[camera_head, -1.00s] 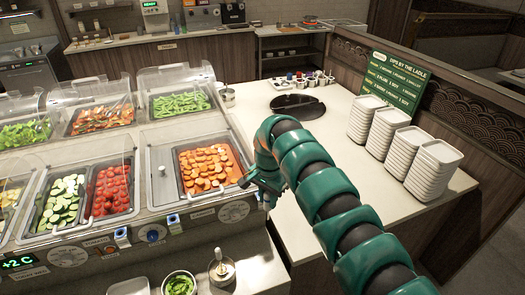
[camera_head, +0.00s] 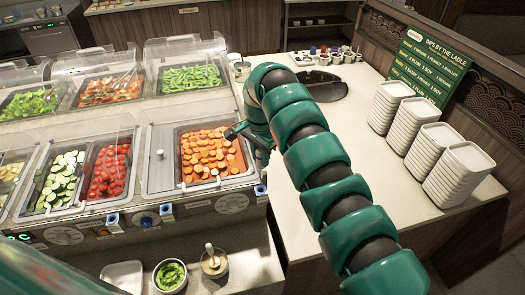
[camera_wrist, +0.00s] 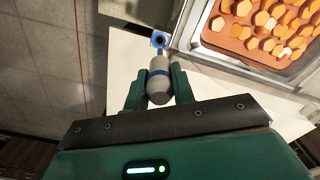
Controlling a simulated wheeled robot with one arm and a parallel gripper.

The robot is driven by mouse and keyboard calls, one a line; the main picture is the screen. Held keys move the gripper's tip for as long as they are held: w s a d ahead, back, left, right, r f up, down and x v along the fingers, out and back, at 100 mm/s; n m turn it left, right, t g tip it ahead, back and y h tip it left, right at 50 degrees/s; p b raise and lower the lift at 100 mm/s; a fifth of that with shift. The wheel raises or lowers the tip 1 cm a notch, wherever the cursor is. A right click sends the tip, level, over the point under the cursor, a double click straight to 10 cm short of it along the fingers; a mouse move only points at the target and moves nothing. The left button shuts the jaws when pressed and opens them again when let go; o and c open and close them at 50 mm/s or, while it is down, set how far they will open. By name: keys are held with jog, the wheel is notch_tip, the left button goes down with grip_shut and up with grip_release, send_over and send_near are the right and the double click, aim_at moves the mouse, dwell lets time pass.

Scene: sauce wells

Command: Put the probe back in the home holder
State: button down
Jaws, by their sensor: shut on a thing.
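My gripper (camera_wrist: 158,82) is shut on the probe, a pale grey cylinder with a blue band (camera_wrist: 159,85), in the wrist view. A blue square holder with a dark round hole (camera_wrist: 158,40) lies just beyond the probe's far end. I cannot tell whether they touch. In the head view my gripper (camera_head: 260,150) is by the right edge of the carrot pan; its jaws and the probe are not clear there. Blue holders sit along the counter front: at the right corner (camera_head: 261,190), in the middle (camera_head: 166,210) and farther left (camera_head: 112,219). No label shows which is home.
The carrot pan (camera_head: 182,165) and other food pans under clear guards fill the left. A pale counter (camera_head: 365,185) lies right, with plate stacks (camera_head: 455,172) and a green sign (camera_head: 427,60). Small bowls (camera_head: 170,276) stand on the lower shelf.

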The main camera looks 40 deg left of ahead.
aim_at(261, 168)
jog(key=shift+f, duration=2.45)
jog(key=shift+b, duration=0.45)
jog(key=shift+f+b, duration=0.35)
jog(key=shift+b, duration=0.15)
jog(key=shift+f+b, duration=1.3)
jog(key=shift+f, duration=1.2)
jog(key=c, duration=1.1)
grip_release()
